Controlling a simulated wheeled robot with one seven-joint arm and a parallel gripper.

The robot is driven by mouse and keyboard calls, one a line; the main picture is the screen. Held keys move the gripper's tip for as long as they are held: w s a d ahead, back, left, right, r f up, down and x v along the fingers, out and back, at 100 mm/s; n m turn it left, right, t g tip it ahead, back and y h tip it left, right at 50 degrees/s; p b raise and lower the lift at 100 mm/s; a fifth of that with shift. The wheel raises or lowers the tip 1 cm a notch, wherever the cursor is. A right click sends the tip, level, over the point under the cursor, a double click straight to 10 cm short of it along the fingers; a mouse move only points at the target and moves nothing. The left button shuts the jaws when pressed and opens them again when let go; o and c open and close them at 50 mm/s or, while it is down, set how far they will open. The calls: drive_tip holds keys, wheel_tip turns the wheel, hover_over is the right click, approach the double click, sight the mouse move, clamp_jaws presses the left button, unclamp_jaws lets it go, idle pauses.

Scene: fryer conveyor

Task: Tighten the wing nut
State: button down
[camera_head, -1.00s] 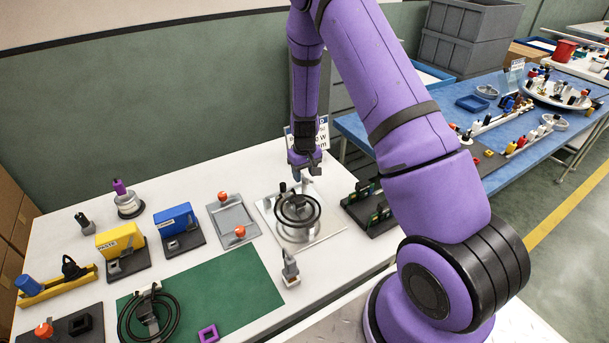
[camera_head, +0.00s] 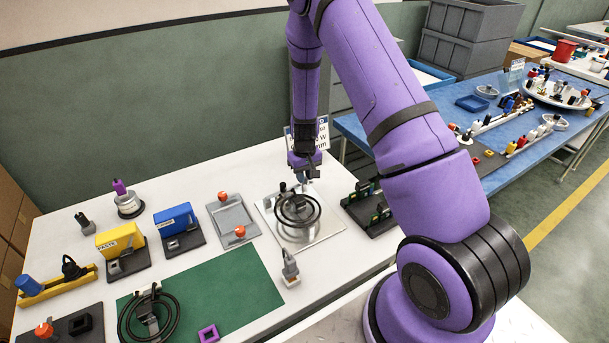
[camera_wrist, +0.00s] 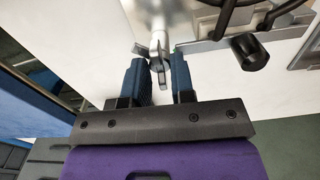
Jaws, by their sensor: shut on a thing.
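The wing nut (camera_wrist: 161,66) is a small grey metal piece with wings, at the end of a pale metal post (camera_wrist: 157,22) in the wrist view. My gripper (camera_wrist: 160,72) has its two blue-grey fingers on either side of the wing nut and is shut on it. In the head view my gripper (camera_head: 304,176) points down at the far side of a round metal fixture (camera_head: 297,234) with a black ring-shaped wheel (camera_head: 297,206). The wing nut is too small and covered to make out there.
The fixture's plate (camera_head: 325,229) stands between a grey tray (camera_head: 233,220) with red-topped pieces and a dark rack (camera_head: 372,212). A sign (camera_head: 322,132) stands close behind my gripper. A black knob (camera_wrist: 249,52) is right of the fingers. The green mat (camera_head: 215,290) has free room.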

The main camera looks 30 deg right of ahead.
drive_tip(key=m, duration=2.1)
drive_tip(key=shift+m, duration=0.4)
drive_tip(key=m, duration=0.6)
drive_tip(key=shift+m, duration=0.3)
drive_tip(key=c, duration=1)
unclamp_jaws()
drive_tip(key=shift+o, duration=0.2)
